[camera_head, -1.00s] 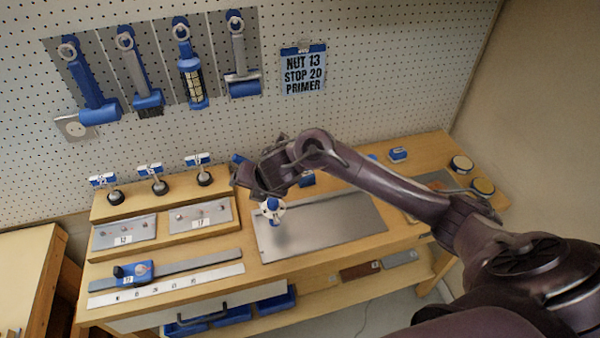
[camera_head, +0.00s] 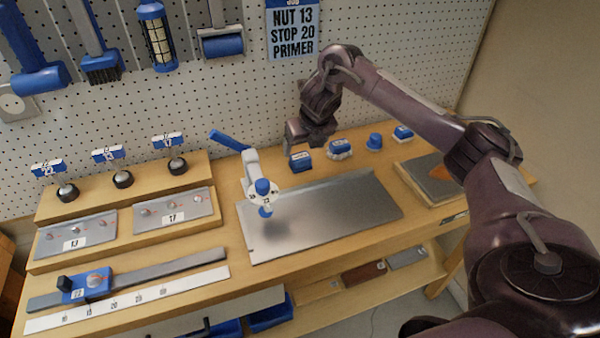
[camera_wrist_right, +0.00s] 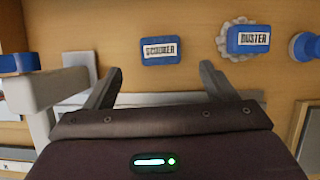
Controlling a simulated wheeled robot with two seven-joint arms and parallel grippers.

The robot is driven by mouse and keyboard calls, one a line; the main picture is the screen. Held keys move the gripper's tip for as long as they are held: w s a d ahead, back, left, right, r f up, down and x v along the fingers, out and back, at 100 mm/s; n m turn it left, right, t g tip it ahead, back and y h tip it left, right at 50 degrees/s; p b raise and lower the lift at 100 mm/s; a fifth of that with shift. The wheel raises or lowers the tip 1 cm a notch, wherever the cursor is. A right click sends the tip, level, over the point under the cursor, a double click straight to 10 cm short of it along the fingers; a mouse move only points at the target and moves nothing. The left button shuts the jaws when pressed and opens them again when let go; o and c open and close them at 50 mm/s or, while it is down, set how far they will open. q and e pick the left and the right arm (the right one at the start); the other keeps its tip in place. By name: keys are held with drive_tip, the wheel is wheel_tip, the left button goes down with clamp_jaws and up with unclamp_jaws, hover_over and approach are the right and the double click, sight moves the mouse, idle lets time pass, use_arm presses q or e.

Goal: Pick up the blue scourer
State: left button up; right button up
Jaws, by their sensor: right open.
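The blue scourer (camera_head: 300,161) is a small blue block with a white label, standing on the wooden bench just behind the metal plate. In the right wrist view the scourer (camera_wrist_right: 160,50) lies ahead of my fingers, roughly centred between them. My right gripper (camera_head: 300,139) is above and close to the scourer, apart from it. In the right wrist view its two fingers (camera_wrist_right: 160,80) are spread with nothing between them. My left gripper is not in view.
A duster (camera_head: 340,149), a round blue item (camera_head: 375,141) and another blue block (camera_head: 403,132) stand to the right of the scourer. A white and blue lever device (camera_head: 252,170) stands close on its left. The metal plate (camera_head: 340,210) in front is bare. The pegboard rises behind.

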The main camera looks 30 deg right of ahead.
sight(301, 156)
drive_tip(key=p+x, duration=0.1)
drive_tip(key=x, duration=0.6)
drive_tip(key=shift+w+d+f+p, duration=0.1)
drive_tip(key=shift+w+f+p, duration=0.2)
drive_tip(key=shift+w+p, duration=0.05)
drive_tip(key=shift+c, duration=0.2)
drive_tip(key=c, duration=1)
